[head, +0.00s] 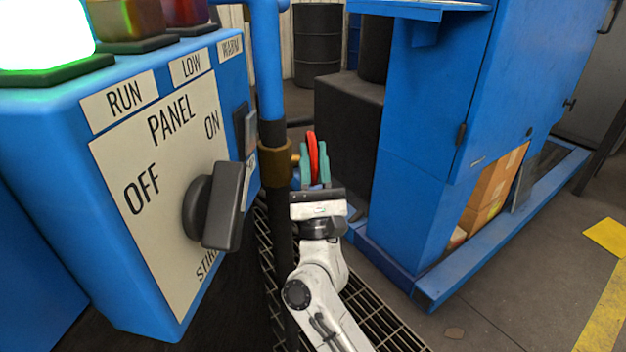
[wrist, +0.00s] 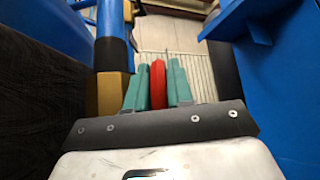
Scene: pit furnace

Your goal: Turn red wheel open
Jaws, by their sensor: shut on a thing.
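The red wheel (head: 312,155) is seen edge-on beside a brass valve body (head: 275,165) on a vertical blue pipe. My gripper (head: 314,168) has its two teal fingers on either side of the wheel's rim and is shut on it. In the wrist view the red wheel (wrist: 158,85) stands upright between the teal fingertips (wrist: 159,80), with the brass valve body (wrist: 108,93) just to the left. Much of the wheel's face is hidden by the fingers and the edge-on angle.
A blue control panel (head: 150,190) with a dark rotary knob (head: 222,207) stands close on the left. A blue cabinet (head: 425,140) with cardboard boxes (head: 492,190) is on the right. Floor grating (head: 385,315) lies below my arm. A black drum (head: 318,45) stands behind.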

